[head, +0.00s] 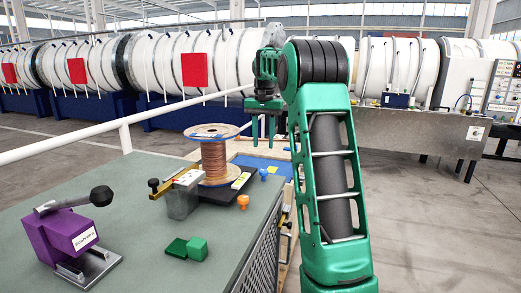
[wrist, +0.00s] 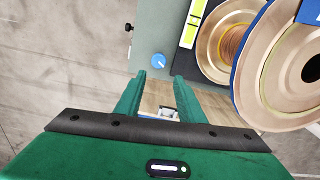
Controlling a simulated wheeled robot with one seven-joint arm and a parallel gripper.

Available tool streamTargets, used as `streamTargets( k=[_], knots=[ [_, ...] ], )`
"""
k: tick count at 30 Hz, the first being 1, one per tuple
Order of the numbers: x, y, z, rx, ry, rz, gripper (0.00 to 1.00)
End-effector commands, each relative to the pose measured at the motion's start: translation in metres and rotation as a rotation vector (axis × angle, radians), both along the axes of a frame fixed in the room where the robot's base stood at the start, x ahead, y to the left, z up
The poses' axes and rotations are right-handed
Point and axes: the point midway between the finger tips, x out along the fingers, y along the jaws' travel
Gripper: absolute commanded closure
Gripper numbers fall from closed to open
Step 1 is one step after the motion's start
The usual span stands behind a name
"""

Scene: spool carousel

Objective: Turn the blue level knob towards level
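The blue level knob (wrist: 158,61) shows in the wrist view as a small round knob at the edge of the grey-green bench top, just beyond my fingertips. My gripper (head: 263,138) hangs above that corner, fingers pointing down. In the wrist view, my gripper (wrist: 160,77) is open, with an empty gap between the fingertips and the knob apart from them. A strip with a yellow-green section (wrist: 190,35) lies beside the spool; its bubble reading is too small to tell.
A copper-wound spool (head: 214,160) stands on a black plate (head: 226,194); its large flange (wrist: 270,70) fills the wrist view's right side. A purple lever device (head: 72,238) and green blocks (head: 197,249) are nearer on the bench.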

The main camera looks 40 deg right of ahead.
Motion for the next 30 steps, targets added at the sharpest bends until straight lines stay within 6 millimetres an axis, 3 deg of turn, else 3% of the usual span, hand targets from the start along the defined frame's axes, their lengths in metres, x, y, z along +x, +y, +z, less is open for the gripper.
streamTargets(
  k=[8,9,14,23,30],
  knots=[
    [0.0,0.0,0.001,0.0,0.0,0.0,0.65],
    [0.0,0.0,0.001,0.0,0.0,0.0,0.55],
    [0.001,-0.009,-0.001,-0.003,-0.015,0.088,0.54],
    [0.004,-0.042,-0.012,-0.016,-0.141,0.708,0.54],
    [-0.011,-0.046,-0.015,-0.027,-0.289,1.251,0.54]
  ],
)
